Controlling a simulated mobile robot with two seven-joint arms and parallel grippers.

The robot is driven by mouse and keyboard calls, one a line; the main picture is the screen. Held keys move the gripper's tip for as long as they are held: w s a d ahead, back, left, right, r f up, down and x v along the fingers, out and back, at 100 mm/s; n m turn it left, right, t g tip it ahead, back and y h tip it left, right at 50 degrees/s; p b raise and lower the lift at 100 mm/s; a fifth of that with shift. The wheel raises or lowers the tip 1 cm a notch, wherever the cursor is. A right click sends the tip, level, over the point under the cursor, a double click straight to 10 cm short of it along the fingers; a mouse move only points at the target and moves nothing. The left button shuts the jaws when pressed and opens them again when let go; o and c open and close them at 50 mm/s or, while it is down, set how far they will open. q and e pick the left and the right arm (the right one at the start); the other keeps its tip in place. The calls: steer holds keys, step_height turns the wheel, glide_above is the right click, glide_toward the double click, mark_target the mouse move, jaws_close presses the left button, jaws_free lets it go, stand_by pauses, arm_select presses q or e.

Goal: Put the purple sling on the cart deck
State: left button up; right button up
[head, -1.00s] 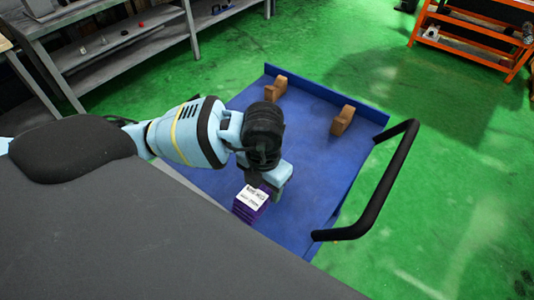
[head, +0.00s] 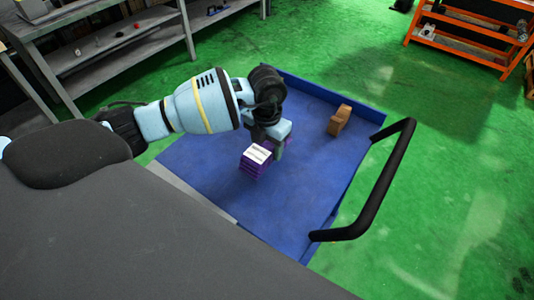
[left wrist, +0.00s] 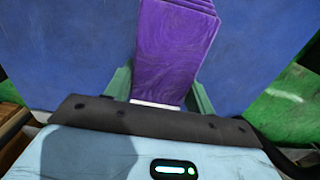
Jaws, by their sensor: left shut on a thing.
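The purple sling (head: 252,165) is a folded stack with a white label on top. My left gripper (head: 272,146) is shut on it over the blue cart deck (head: 200,188). The left wrist view shows the purple sling (left wrist: 175,50) between the two greenish fingers of my left gripper (left wrist: 160,88), with the blue deck behind it. I cannot tell from the frames whether the sling touches the deck or hangs just above it. My right gripper is not in view.
A brown wooden block (head: 339,120) stands on the far part of the deck. A black handle (head: 385,190) rises at the deck's right side. A grey shelf (head: 110,45) stands at the upper left and an orange rack (head: 465,42) at the upper right. The deck's near middle is clear.

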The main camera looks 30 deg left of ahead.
mark_target(267, 143)
arm_select(q)
steer(key=shift+w+f, duration=0.1)
steer(key=shift+f, duration=1.65)
steer(key=shift+f, duration=0.1)
steer(key=o, duration=1.2)
step_height(267, 143, up, 11)
steer(key=shift+r+p, duration=0.1)
steer(key=shift+p, duration=0.25)
steer(key=shift+r, duration=0.5)
steer(key=shift+f, duration=0.1)
